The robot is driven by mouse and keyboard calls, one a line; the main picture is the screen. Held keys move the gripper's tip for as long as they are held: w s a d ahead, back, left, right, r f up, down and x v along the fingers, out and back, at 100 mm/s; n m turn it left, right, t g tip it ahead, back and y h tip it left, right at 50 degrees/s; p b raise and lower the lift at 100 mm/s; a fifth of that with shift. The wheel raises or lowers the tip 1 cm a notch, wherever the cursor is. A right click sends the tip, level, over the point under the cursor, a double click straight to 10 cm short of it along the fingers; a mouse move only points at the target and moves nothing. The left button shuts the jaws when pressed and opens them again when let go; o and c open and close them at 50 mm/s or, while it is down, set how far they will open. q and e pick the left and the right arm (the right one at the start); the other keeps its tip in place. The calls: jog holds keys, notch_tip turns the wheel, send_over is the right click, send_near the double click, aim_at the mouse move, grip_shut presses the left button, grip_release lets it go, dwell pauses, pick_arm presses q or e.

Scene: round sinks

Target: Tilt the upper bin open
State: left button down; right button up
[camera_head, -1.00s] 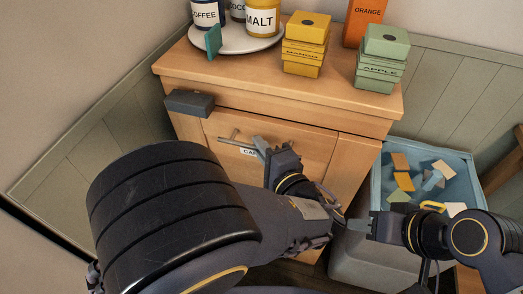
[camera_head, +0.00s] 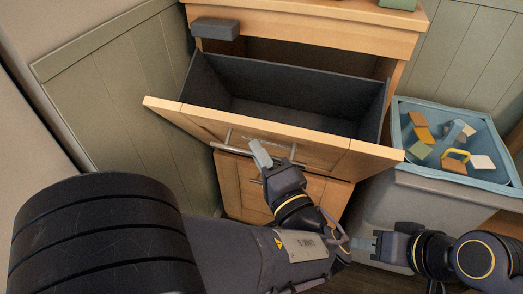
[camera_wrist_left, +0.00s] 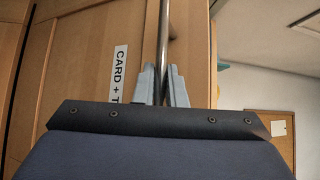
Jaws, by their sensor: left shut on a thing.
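The upper bin (camera_head: 290,95) is a wooden tilt-out front with a dark, empty-looking box behind it. It leans forward, well open, out of the cabinet. My left gripper (camera_head: 261,154) is shut on the bar handle (camera_head: 228,139) of that front. The left wrist view shows the handle (camera_wrist_left: 163,35) between the two fingers (camera_wrist_left: 162,88), beside a label reading "CARD + T" (camera_wrist_left: 119,75). My right gripper (camera_head: 366,243) is low at the right, in front of the grey container and away from the bin. Its jaw opening is not clear.
A lower wooden front (camera_head: 241,190) with its own handle is below the tilted bin. A grey box (camera_head: 215,29) is fixed at the cabinet's upper left. A blue-rimmed container (camera_head: 400,152) holding several coloured pieces stands at the right. A panelled wall (camera_head: 125,95) is at the left.

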pick_arm(q)
jog(key=shift+f, duration=0.1)
jog(key=c, duration=1.5)
grip_release()
jog(key=r+v, duration=0.1)
jog(key=v, duration=0.6)
jog(key=shift+s+d+f+p, duration=0.2)
jog(key=shift+s+f+p, duration=0.2)
jog(key=shift+f, duration=0.1)
